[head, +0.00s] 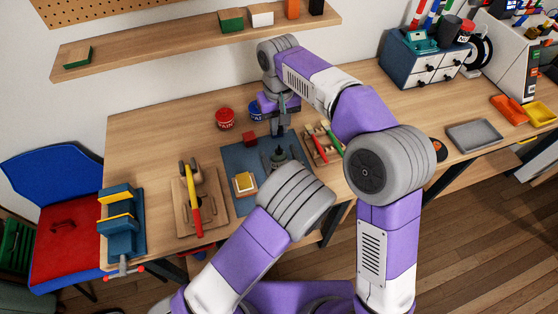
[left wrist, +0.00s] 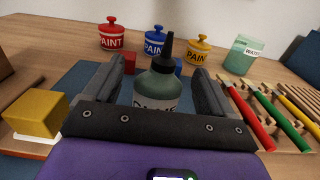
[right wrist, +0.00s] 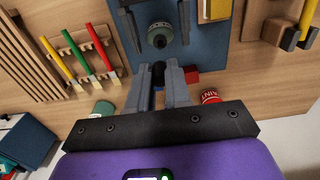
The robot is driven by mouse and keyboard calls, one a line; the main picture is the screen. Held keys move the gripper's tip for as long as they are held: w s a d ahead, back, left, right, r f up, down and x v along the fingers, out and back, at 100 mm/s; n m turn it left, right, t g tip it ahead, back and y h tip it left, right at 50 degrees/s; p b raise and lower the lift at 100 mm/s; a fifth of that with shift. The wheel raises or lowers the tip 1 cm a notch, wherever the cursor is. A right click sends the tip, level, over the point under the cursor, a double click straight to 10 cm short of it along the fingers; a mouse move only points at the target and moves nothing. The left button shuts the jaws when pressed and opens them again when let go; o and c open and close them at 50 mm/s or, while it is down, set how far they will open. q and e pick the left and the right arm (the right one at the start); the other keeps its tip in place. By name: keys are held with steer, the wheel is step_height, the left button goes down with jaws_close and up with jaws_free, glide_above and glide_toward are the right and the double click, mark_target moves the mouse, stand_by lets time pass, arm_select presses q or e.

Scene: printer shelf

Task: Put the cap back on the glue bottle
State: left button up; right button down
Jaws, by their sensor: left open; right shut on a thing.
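The grey-green glue bottle (left wrist: 157,92) stands upright on the blue mat (head: 235,154), with its dark pointed nozzle (left wrist: 167,55) up. My left gripper (left wrist: 158,80) is open, with one finger on each side of the bottle; I cannot tell whether they touch it. My right gripper (right wrist: 159,80) is shut on a small dark cap (right wrist: 158,70). In the right wrist view, the bottle (right wrist: 160,30) is just beyond the fingertips, and the cap looks apart from the nozzle. In the head view, my right gripper (head: 278,128) is above and behind the bottle (head: 278,155).
Red (left wrist: 113,34), blue (left wrist: 154,40) and yellow (left wrist: 198,48) paint pots and a water jar (left wrist: 242,54) stand behind. A red cube (head: 249,139) is near the mat's back edge. A yellow block (head: 244,182) lies left, a rack of brushes (head: 322,146) right.

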arm_select(q)
steer(key=shift+x, duration=1.3)
steer(key=c, duration=1.5)
arm_select(e)
steer(key=shift+s+f, duration=0.1)
steer(key=shift+f, duration=2.4)
steer(key=shift+f, duration=0.85)
steer(key=shift+f, duration=0.65)
steer(key=c, duration=1)
jaws_free()
